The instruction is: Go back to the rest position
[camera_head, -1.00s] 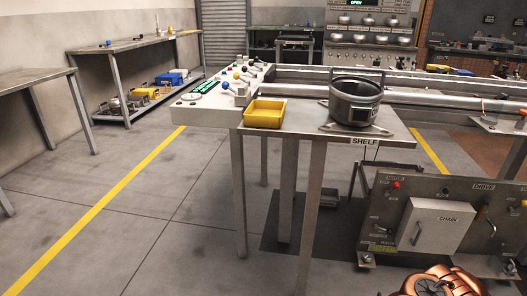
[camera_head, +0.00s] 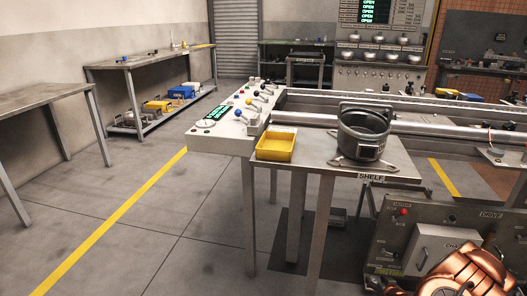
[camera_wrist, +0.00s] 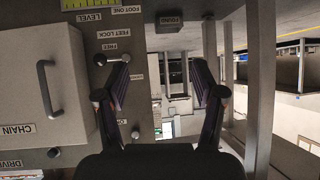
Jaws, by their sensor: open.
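My gripper (camera_wrist: 159,92) shows in the wrist view with its two dark fingers spread apart and nothing between them. It faces the grey drive panel (camera_wrist: 130,60), close to the lever marked feet lock. In the head view my copper-coloured arm (camera_head: 468,275) shows at the bottom right, in front of the drive panel (camera_head: 400,215). The gripper's fingers cannot be made out there.
The shelf (camera_head: 315,165) bears a yellow tray (camera_head: 275,147) and a dark metal pot (camera_head: 363,135). A control desk (camera_head: 215,140) with coloured knobs stands behind it. Workbenches (camera_head: 130,63) line the left wall. The floor at the left is clear.

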